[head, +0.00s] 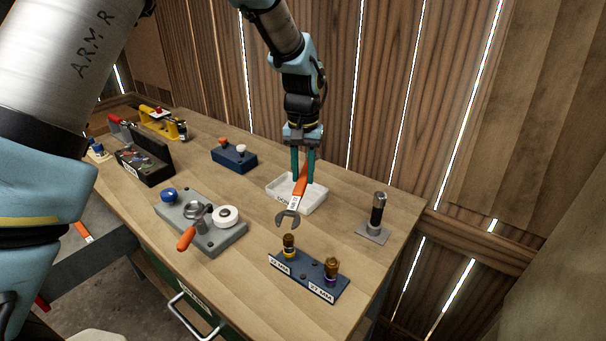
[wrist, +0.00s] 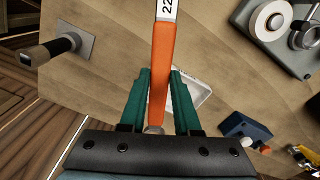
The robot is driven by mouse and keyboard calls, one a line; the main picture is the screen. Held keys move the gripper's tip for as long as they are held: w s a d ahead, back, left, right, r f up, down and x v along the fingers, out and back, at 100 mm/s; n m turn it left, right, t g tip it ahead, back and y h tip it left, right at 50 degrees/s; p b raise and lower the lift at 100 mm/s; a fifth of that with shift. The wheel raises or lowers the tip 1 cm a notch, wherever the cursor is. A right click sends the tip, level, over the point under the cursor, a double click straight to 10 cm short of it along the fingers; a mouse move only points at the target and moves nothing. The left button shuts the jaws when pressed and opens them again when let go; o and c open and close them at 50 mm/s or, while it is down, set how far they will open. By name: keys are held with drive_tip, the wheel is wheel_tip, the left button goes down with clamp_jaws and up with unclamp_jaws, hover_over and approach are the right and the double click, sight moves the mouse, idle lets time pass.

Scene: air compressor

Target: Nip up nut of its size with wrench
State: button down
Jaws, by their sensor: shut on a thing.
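My gripper (head: 303,178) is shut on the orange handle of a wrench (head: 288,217), above the worktable. The wrench's grey open jaw points toward the camera in the head view, above and behind a blue block (head: 309,279). The block carries two brass-coloured fittings, a left one (head: 289,243) with a yellow ring and a right one (head: 331,267) with a purple ring. Its left label seems to read 22 MM; the right seems to read 27 MM. In the wrist view the orange handle (wrist: 162,70) lies between the green fingers, with a label starting 22. The wrench jaw is outside that view.
A white tray (head: 318,205) lies under my gripper. A black-handled post on a plate (head: 372,233) stands right. A grey fixture (head: 228,240) with a white disc and orange-handled lever stands left. A blue box (head: 234,158) and black box (head: 146,170) stand farther back.

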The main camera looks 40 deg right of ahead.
drive_tip(key=shift+r, duration=0.3)
drive_tip(key=s+r+p, duration=0.2)
drive_tip(key=s+r, duration=0.3)
drive_tip(key=s, duration=0.1)
idle(0.5)
drive_tip(key=shift+f, duration=0.1)
idle(0.4)
